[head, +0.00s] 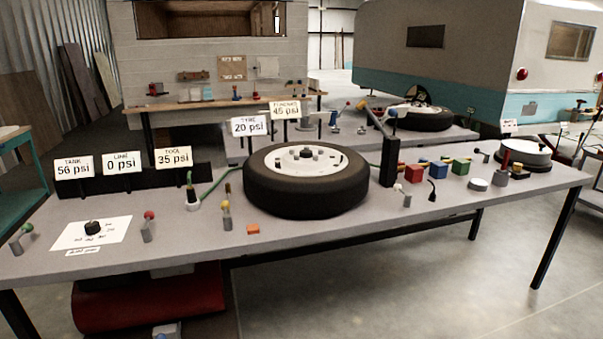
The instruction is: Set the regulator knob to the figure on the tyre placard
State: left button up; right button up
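The regulator knob (93,228) is a small black knob on a white dial card (112,230) at the left end of the bench. The figures around it and its pointer direction are too small to read. A sign on a post (285,108) behind the tyre shows 45 psi; its small heading looks like "placard". The black tyre (305,202) with a white wheel lies flat in the middle of the bench. Neither of my grippers is in view.
Signs show tank 56 psi (74,168), line 0 psi (123,163), tool 35 psi (173,158) and tyre 20 psi (250,124). A red-topped post (148,228) stands right of the card. An orange block (253,229) lies near the bench's front edge. Coloured blocks (437,170) sit farther right.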

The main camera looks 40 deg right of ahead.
aim_at(92, 228)
jog(key=z, duration=1.2)
jog(key=u, duration=1.25)
jog(key=i+j, duration=0.3)
jog(key=i+j+z, duration=0.15)
jog(key=j, duration=0.25)
jog(key=i+j, duration=0.4)
jog(key=i+j+z, duration=0.1)
jog(key=i+j, duration=0.15)
jog(key=j, duration=0.15)
jog(key=i+j+z, duration=0.1)
jog(key=i+j, duration=0.15)
jog(key=j, duration=0.15)
jog(key=i+j, duration=0.25)
jog(key=j, duration=0.15)
